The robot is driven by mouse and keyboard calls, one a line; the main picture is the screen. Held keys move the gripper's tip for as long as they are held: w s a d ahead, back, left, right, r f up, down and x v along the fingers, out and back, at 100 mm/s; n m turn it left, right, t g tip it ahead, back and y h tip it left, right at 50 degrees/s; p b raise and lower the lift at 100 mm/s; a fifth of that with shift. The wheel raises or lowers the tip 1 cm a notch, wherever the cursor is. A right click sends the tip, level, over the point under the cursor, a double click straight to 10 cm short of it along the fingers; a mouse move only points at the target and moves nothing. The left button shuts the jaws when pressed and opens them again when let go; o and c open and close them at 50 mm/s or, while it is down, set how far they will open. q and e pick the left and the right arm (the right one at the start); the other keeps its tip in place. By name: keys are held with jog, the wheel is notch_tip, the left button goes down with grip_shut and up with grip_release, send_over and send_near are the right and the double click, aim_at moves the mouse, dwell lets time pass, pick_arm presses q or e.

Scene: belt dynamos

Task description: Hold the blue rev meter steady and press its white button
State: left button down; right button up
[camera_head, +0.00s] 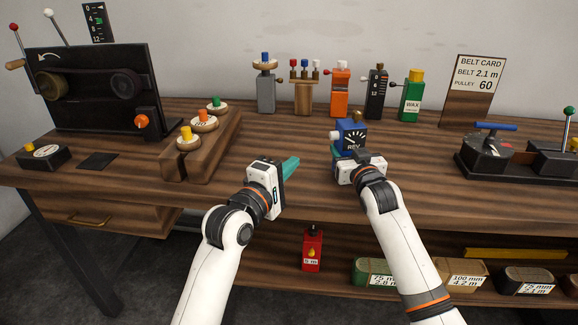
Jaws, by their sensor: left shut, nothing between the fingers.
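The blue rev meter (353,131) stands upright on the workbench near the middle, its dark dial facing me. Its white button (334,135) sticks out from its left side. My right gripper (352,157) is right at the meter's lower front and covers its lower part. Its fingers are mostly hidden, so I cannot see whether they are closed on the meter. My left gripper (291,166) is shut and empty, to the left of the meter and nearer to me. Its teal fingers point up and right, apart from the button.
Behind the meter stand an orange bottle (340,93), a black gauge (376,95) and a green wax bottle (411,97). A wooden block with coloured knobs (203,146) is at left. A black device with a blue handle (490,150) is at right. The bench between is clear.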

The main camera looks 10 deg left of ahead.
jog(key=shift+r, duration=0.15)
jog(key=o, duration=1.5)
jog(key=shift+o, duration=0.2)
jog(key=shift+s, duration=0.1)
